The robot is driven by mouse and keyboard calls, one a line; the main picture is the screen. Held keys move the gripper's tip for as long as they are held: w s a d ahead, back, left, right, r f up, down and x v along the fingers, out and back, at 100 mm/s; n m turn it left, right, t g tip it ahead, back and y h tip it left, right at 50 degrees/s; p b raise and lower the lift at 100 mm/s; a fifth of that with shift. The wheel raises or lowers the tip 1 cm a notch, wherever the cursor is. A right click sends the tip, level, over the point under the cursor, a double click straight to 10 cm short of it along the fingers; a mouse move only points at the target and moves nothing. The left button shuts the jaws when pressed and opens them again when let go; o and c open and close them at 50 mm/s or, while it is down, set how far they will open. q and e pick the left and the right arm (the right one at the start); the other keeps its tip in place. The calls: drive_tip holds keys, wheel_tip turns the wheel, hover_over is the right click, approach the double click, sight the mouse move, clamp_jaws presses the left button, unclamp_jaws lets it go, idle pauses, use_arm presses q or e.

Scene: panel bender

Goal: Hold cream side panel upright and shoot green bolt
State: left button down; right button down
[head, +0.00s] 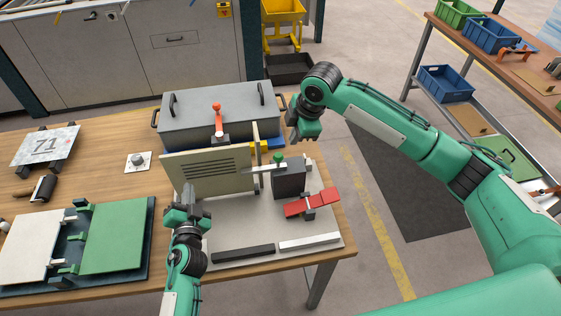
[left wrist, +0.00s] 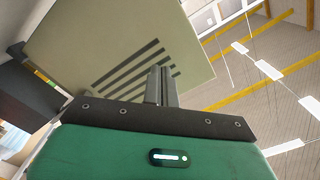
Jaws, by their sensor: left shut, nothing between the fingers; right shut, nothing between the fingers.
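The cream side panel (head: 205,176), with dark slots, stands upright on the grey base plate (head: 225,236). It also fills the upper middle of the left wrist view (left wrist: 105,45). The green bolt knob (head: 278,158) sits on a pale bar at the panel's right end, beside a dark block (head: 289,181). My left gripper (head: 188,190) is shut and empty, its fingers pointing at the panel's near face at lower left; I cannot tell whether they touch. My right gripper (head: 294,138) is shut and empty, above and right of the green knob, apart from it.
A red-handled clamp (head: 217,118) stands behind the panel, and a red clamp (head: 312,203) sits at the plate's right. A grey lidded box (head: 222,120) lies behind. Dark (head: 243,254) and white (head: 309,242) bars line the front. A green-and-white panel fixture (head: 115,238) lies left.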

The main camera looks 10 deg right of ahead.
use_arm(q)
drive_tip(key=shift+s, duration=2.4)
